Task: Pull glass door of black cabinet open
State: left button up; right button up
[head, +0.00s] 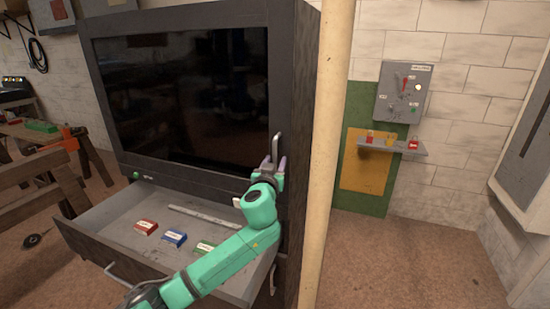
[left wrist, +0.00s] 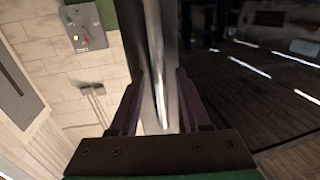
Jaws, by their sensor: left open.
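The black cabinet (head: 200,181) fills the left and middle of the head view. Its dark glass door (head: 190,95) looks shut, with a vertical metal handle (head: 278,148) at its right edge. My left gripper (head: 272,166) is at the lower part of the handle. In the left wrist view, the open fingers (left wrist: 155,100) stand on either side of the handle (left wrist: 157,60), with the reflective glass (left wrist: 255,80) to the right. I cannot tell whether a finger touches the handle. My right gripper is not in view.
An open drawer (head: 110,215) juts out below the door, holding red (head: 146,227), blue (head: 174,238) and green (head: 204,247) boxes. A pale post (head: 328,150) stands right of the cabinet. A grey wall panel (head: 404,92) hangs beyond. Open floor lies at right.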

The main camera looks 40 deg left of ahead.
pick_arm(q)
jog(key=shift+w, duration=0.1)
jog(key=shift+a, duration=0.1)
grip_shut()
dwell(1.3)
